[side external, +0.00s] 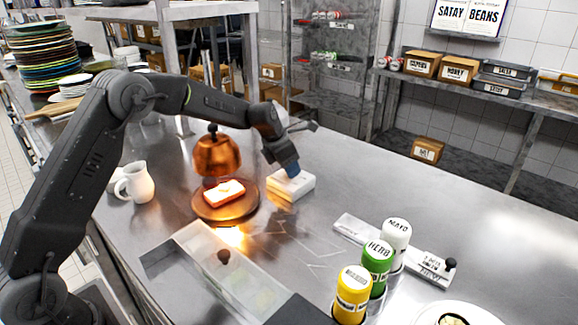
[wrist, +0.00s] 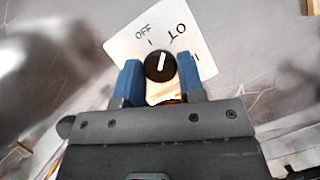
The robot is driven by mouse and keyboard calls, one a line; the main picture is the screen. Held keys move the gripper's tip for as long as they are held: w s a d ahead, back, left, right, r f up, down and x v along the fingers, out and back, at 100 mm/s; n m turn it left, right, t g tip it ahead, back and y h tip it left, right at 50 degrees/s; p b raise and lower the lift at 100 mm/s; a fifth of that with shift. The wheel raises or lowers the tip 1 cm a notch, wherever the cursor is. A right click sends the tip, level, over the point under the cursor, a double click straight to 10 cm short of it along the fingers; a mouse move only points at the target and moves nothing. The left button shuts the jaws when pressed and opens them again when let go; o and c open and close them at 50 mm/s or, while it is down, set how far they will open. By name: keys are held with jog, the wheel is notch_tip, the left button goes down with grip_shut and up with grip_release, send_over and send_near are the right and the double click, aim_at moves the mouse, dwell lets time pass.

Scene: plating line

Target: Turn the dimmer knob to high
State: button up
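The dimmer is a white box (side external: 293,186) on the steel counter; its face also shows in the wrist view (wrist: 125,43). Its round black knob (wrist: 160,66) has a white pointer line, pointing up and slightly right in the wrist view, between the OFF mark and the LO lettering. No high label is readable; part of the face is hidden by my gripper. My gripper (wrist: 161,80) is over the box, its two blue fingers standing apart on either side of the knob. Narrow gaps seem to show; contact is not clear. In the side view my gripper (side external: 292,170) hides the knob.
A copper heat lamp (side external: 217,156) glows over food on a brown plate (side external: 226,212), left of the box. A white jug (side external: 138,184) stands further left. A lidded container (side external: 213,262), sauce bottles (side external: 378,262) and a label strip (side external: 352,228) are nearer. Counter right of the box is clear.

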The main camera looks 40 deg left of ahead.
jog(key=c, duration=0.4)
jog(key=shift+w+a+f+m+g+h, duration=0.1)
jog(key=shift+m+g+h, duration=0.3)
jog(key=shift+m, duration=1)
jog(key=shift+a+m+g+h, duration=0.1)
jog(key=shift+m+g+h, duration=0.25)
jog(key=shift+m, duration=1.05)
jog(key=o, duration=0.9)
jog(key=shift+o, duration=0.2)
